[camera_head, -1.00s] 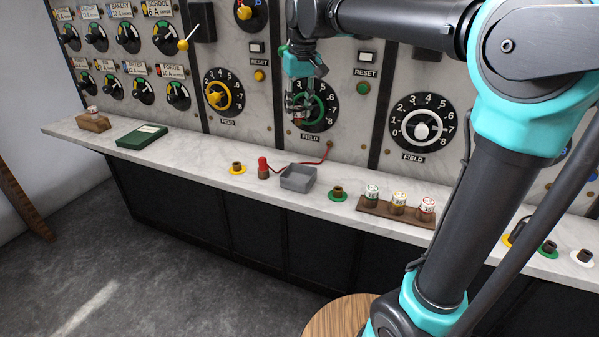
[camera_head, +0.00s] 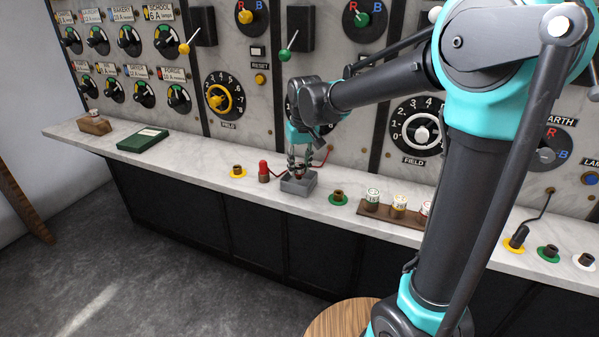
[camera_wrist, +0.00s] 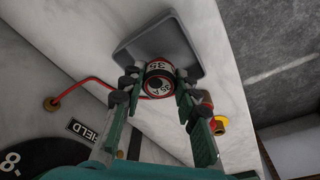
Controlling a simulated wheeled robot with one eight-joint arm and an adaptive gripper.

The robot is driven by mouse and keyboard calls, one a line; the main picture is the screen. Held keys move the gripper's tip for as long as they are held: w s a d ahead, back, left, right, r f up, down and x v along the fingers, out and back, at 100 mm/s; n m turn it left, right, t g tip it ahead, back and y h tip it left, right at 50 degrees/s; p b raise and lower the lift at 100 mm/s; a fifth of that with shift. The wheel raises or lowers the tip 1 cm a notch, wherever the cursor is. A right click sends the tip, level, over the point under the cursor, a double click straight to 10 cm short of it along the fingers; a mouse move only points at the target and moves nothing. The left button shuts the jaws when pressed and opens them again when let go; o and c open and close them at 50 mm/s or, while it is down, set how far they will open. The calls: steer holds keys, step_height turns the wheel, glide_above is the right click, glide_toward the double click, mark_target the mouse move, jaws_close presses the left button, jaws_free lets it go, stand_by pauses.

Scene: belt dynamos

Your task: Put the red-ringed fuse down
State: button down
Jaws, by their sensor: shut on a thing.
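My gripper (camera_head: 299,166) points down over the small grey tray (camera_head: 297,188) on the marble ledge. In the wrist view my gripper (camera_wrist: 159,82) is shut on the red-ringed fuse (camera_wrist: 159,70), a white cylinder marked 35 A. The grey tray (camera_wrist: 145,45) shows behind the fuse there. The fuse is at or just above the tray; I cannot tell whether it touches the tray floor. The fingers mostly hide it in the head view.
A red-topped post (camera_head: 263,171) stands close left of the tray, with a red lead. A yellow-ringed socket (camera_head: 237,171) and green-ringed socket (camera_head: 338,198) flank them. A wooden rack (camera_head: 380,212) holds several fuses, one partly behind my arm. A green book (camera_head: 143,138) lies left.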

steer(key=shift+f, duration=1.15)
steer(key=c, duration=1.1)
jaws_free()
steer(key=shift+f, duration=0.1)
steer(key=shift+c, duration=0.2)
step_height(320, 180, up, 12)
steer(key=s, duration=0.1)
steer(key=shift+s+d, duration=0.4)
